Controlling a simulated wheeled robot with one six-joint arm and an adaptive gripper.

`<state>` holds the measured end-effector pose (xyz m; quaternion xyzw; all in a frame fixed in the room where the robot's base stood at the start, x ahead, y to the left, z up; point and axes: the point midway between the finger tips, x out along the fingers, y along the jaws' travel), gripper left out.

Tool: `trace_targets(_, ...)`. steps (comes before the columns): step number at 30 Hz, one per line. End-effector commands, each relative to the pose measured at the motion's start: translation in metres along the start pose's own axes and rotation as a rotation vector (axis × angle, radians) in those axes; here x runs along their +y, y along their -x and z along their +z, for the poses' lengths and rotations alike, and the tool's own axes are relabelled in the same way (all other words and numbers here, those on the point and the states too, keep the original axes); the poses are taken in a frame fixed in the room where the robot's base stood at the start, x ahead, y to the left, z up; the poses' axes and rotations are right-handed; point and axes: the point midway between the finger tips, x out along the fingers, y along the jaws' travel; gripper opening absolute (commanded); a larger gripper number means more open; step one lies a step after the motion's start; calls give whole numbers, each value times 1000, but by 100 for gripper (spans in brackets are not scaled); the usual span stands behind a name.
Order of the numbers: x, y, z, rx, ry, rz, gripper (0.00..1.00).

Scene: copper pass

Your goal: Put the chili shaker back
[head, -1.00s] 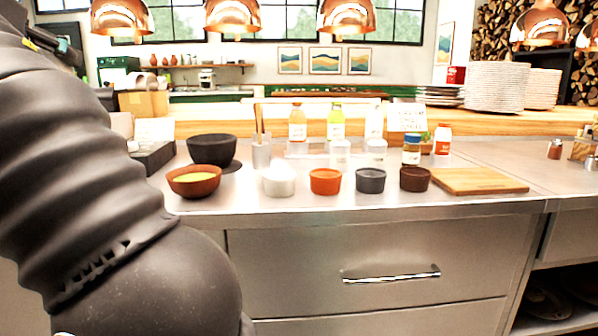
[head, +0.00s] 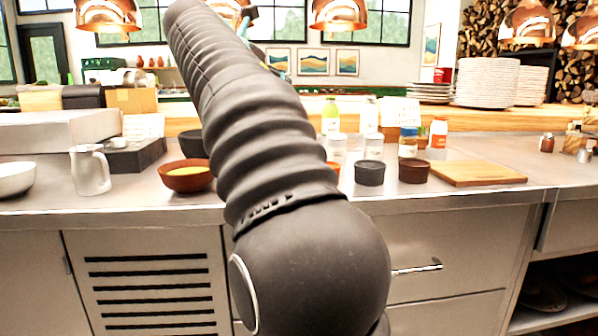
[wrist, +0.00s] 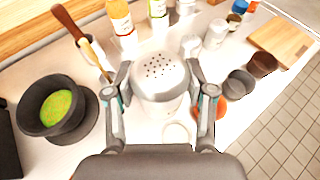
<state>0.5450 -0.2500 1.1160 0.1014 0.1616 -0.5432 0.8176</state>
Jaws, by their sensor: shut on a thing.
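In the wrist view my gripper (wrist: 159,94) is shut around a shaker (wrist: 160,75) with a domed silver lid full of small holes. Its contents are hidden under the lid, so I cannot tell what is inside. It is held above the counter, close to a white cup (wrist: 178,133) and an orange cup (wrist: 208,108). In the head view my own arm hides the gripper and the held shaker. A small shaker with reddish contents (head: 547,143) stands far right on the counter.
A dark bowl (wrist: 33,105) with green filling and a wooden-handled utensil (wrist: 78,30) are at the left. Bottles (wrist: 120,17) and jars (wrist: 215,34) stand behind. Clear counter lies right of the board.

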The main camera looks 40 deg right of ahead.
Motion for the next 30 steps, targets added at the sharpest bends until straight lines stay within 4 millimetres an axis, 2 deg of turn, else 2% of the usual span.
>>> trace_targets(1, -20, -21, -1, 2, -14, -34, 17)
trace_targets(6, -69, -64, -2, 6, -49, -105, 17)
trace_targets(9, -88, -80, -3, 9, -63, -130, 17)
trace_targets(13, -101, -90, -4, 10, -72, -148, 17)
trace_targets(17, -92, -99, -10, 11, -73, -150, 17)
trace_targets(30, -13, -146, -44, 10, -72, -148, 17)
